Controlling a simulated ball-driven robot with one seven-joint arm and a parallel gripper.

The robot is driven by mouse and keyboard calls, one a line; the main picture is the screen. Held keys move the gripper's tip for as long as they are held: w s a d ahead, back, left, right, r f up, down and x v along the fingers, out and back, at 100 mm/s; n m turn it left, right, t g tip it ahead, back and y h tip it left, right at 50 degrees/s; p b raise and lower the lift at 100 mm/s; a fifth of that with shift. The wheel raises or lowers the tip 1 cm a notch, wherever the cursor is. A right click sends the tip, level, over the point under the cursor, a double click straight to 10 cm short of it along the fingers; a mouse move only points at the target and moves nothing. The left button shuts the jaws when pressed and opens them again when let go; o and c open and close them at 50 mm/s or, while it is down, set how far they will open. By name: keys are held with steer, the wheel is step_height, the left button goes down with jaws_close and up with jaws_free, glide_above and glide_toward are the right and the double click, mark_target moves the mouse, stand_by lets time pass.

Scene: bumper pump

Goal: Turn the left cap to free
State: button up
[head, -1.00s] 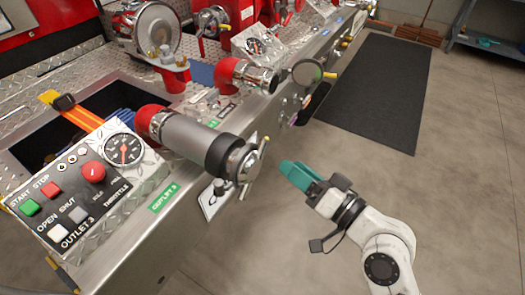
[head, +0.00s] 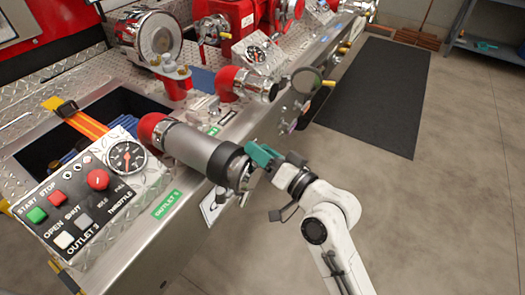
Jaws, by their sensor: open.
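The left cap (head: 239,172) is a chrome cap with lugs on the end of a thick grey pipe (head: 190,145) with a red elbow. My gripper (head: 260,156) has teal fingers and is at the cap's outer face, overlapping its upper right side in the head view. It is open. Its fingers hide part of the cap and its lugs, and I cannot tell whether they touch it. My white arm reaches in from the lower right.
A control panel (head: 75,205) with a gauge and buttons stands left of the pipe. A second red-and-chrome outlet (head: 255,86) and a round disc (head: 305,80) lie beyond my gripper. The floor at right is clear, with a dark mat (head: 380,95).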

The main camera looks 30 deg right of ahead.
steer(key=shift+c, duration=0.2)
jaws_close()
